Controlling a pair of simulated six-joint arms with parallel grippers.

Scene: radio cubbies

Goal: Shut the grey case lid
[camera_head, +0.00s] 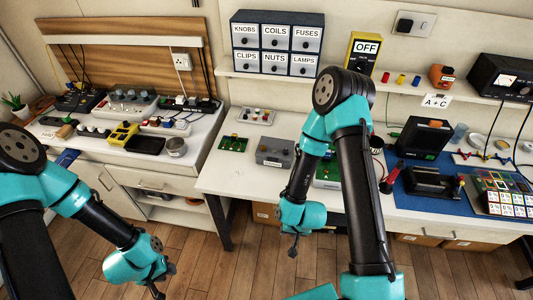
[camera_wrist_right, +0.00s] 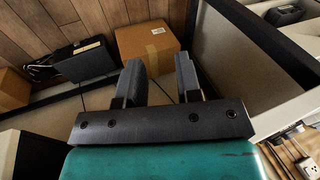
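The grey case (camera_head: 274,152) sits on the white table left of my right arm. It is a small grey box with a label on its front. It looks flat on top, and I cannot tell for certain how its lid stands. My right gripper (camera_head: 293,246) hangs in front of the table edge, below and a little right of the case, touching nothing. The right wrist view shows its two fingers (camera_wrist_right: 160,78) apart with nothing between them. My left gripper (camera_head: 163,282) hangs low over the floor at the lower left, its fingers seemingly apart and empty, far from the case.
A green circuit board (camera_head: 233,144) and a pale control box (camera_head: 257,116) lie near the case. Another green board is partly hidden by my right arm. A labelled drawer cabinet (camera_head: 277,43) stands on the shelf behind. A cardboard box (camera_wrist_right: 147,42) shows in the right wrist view.

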